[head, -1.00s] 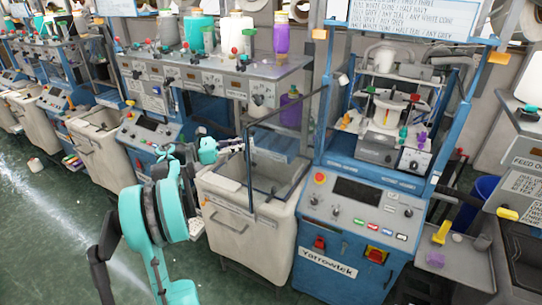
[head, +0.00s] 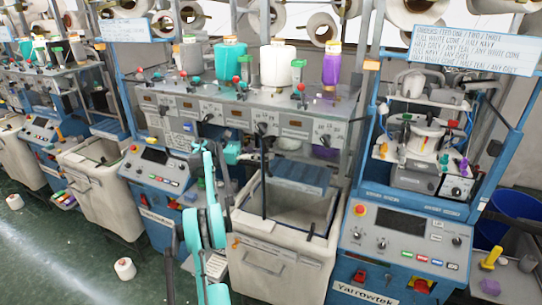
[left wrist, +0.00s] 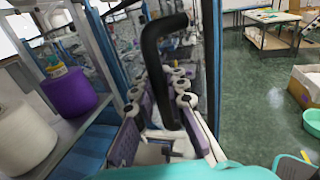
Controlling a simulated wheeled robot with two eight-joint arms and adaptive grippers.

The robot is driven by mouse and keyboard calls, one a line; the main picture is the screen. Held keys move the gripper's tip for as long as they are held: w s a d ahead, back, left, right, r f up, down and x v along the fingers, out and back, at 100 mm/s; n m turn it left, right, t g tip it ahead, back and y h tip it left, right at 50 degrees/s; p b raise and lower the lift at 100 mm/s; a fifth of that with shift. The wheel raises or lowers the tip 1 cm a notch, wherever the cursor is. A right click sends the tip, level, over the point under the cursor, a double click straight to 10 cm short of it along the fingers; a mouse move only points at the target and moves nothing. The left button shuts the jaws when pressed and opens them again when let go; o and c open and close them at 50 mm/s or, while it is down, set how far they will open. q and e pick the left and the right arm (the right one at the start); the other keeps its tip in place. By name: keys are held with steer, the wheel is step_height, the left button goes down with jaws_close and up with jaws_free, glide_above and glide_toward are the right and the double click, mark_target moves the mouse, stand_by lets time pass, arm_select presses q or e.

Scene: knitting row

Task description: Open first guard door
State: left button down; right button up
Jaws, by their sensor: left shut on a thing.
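My left gripper (head: 250,156) is shut on the black bar handle (left wrist: 152,60) of the guard door, which passes between its purple and white fingers in the left wrist view. The first machine (head: 405,238), a blue Yarrowtek unit, stands at the right of the head view. The dark door frame (head: 264,190) shows as a thin upright bar, swung out to the left of that machine over the pale bin. The machine's front opening is uncovered and its white knitting head (head: 424,138) shows. Most of the door panel is hard to make out. My right gripper is out of view.
A pale fabric bin (head: 278,258) stands directly below the door's edge. Yarn cones, including a purple one (head: 331,68), stand on the shelf behind. Green floor with loose cones (head: 125,268) is at the left.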

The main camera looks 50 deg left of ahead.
arm_select(q)
steer(key=shift+a, duration=0.35)
steer(key=c, duration=1.5)
jaws_free()
steer(key=shift+c, duration=0.2)
steer(key=shift+s+r, duration=0.1)
steer(key=shift+s, duration=0.05)
steer(key=shift+d, duration=0.1)
